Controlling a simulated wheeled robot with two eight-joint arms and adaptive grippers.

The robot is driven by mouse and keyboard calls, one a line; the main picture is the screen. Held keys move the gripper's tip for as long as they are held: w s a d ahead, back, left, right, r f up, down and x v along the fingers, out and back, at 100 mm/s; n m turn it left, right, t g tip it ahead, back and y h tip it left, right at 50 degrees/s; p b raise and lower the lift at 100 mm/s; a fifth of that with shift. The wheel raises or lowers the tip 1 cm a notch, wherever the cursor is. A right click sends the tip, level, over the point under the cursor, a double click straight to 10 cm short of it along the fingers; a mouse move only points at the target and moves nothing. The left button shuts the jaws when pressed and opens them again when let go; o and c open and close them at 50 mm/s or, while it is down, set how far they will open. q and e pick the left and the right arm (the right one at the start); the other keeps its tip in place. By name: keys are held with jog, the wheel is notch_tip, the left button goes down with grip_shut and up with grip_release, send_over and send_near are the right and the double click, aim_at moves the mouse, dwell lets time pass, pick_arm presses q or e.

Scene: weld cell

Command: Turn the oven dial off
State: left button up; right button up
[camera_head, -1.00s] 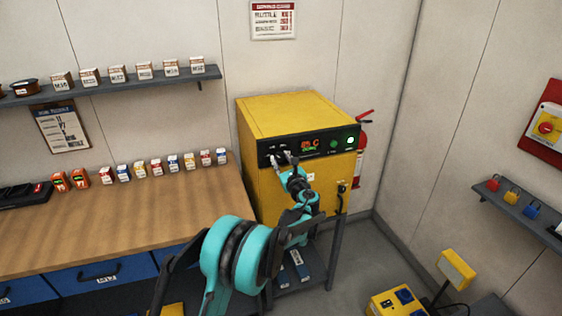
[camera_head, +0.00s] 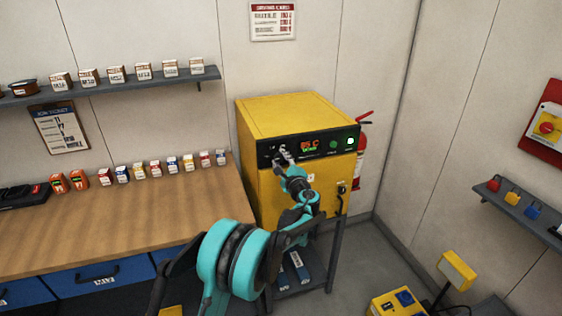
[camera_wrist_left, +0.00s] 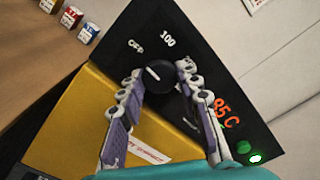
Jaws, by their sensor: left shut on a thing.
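The yellow oven (camera_head: 300,110) stands on a dark stand against the back wall, with a black control panel across the top of its front. In the left wrist view, the round black dial (camera_wrist_left: 172,84) has a white pointer line slanting up-left, roughly towards the "OFF" mark. A "100" mark is to the right of "OFF". My left gripper (camera_wrist_left: 160,72) is shut on the dial, one finger on each side. In the head view my left gripper (camera_head: 284,155) covers the dial. My right gripper is not in view.
The panel's red display (camera_wrist_left: 225,110) reads 85 C, beside a green light (camera_wrist_left: 243,147) and a white light. A wooden workbench (camera_head: 120,222) with small boxes stands left. A fire extinguisher (camera_head: 362,150) is right of the oven. Floor at right holds a yellow unit (camera_head: 392,304).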

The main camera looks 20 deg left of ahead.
pick_arm(q)
jog(key=shift+n, duration=0.3)
jog(key=o, duration=1.1)
jog(key=v, duration=1.2)
